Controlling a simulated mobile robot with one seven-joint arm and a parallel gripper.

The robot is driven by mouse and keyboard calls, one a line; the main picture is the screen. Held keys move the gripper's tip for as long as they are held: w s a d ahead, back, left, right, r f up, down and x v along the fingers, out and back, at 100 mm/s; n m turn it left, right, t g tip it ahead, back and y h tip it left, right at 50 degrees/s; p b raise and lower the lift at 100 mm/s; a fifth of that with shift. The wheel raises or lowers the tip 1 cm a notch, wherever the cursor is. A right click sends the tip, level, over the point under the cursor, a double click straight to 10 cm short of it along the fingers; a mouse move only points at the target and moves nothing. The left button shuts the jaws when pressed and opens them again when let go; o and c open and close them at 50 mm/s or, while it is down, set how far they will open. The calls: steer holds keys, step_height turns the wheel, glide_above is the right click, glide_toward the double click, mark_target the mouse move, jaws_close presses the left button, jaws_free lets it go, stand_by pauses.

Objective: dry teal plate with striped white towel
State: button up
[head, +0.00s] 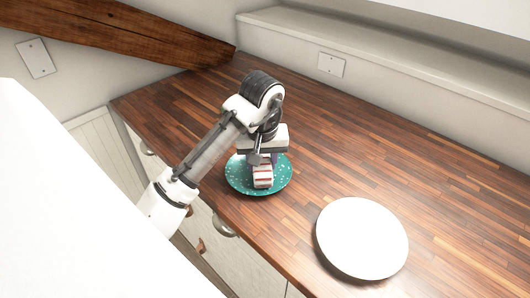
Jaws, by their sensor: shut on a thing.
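The teal plate (240,181), speckled with white, lies flat on the wooden counter near its front edge. The striped white towel (263,175), folded small with reddish stripes, is on the plate's middle. My gripper (262,162) points down over the plate and is shut on the towel. The towel appears to touch the plate's surface. My gripper's body hides the far part of the plate and the top of the towel.
A white round plate (362,238) lies on the counter (400,170) at the right front. The counter behind and right of the teal plate is clear. A wooden beam (120,30) slopes down at the back left. Drawers with handles (224,226) are below the front edge.

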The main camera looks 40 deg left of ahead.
steer(key=shift+s+d, duration=0.15)
steer(key=shift+s, duration=0.6)
steer(key=shift+w+a+p, duration=0.65)
steer(key=shift+w+a, duration=0.55)
steer(key=shift+w, duration=0.25)
steer(key=shift+d+r, duration=0.1)
steer(key=shift+s+d+r+p, duration=0.1)
steer(key=shift+s+d+p, duration=0.15)
steer(key=shift+d+p, duration=0.25)
steer(key=shift+s+d+p, duration=0.2)
steer(key=shift+d+p, duration=0.25)
steer(key=shift+d, duration=0.05)
steer(key=shift+s+d+f+p, duration=0.2)
steer(key=shift+d+p, duration=0.1)
steer(key=shift+d, duration=0.3)
steer(key=shift+s+a, duration=0.15)
steer(key=shift+a, duration=0.75)
steer(key=shift+s+a, duration=0.1)
steer(key=shift+a, duration=0.8)
